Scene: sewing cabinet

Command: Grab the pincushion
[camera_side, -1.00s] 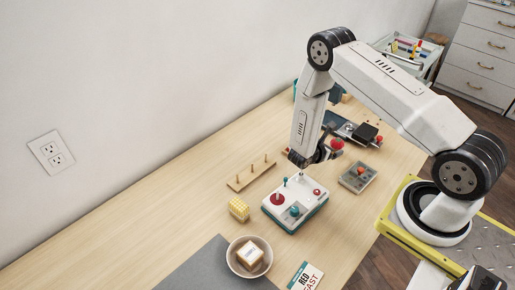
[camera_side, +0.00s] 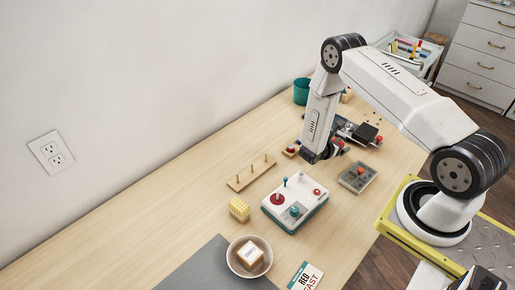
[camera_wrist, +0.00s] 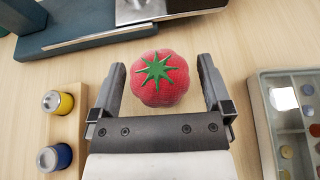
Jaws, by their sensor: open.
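The pincushion is a red tomato shape with a green star-shaped top (camera_wrist: 158,82) in the wrist view, on the pale wood table. My gripper (camera_wrist: 163,72) is open, with one finger to each side of the pincushion and a gap of table showing at both sides. The jaws hold nothing. In the side view my gripper (camera_side: 322,154) is low over the table, behind the white control box, and it and the arm largely hide the pincushion there.
In the wrist view a wooden rack with yellow and blue spools (camera_wrist: 56,102) stands left, a grey compartment box (camera_wrist: 263,120) right, and a dark-based machine (camera_wrist: 60,38) beyond. The side view shows a white control box (camera_side: 307,208), a peg rack (camera_side: 248,177) and a bowl (camera_side: 233,262).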

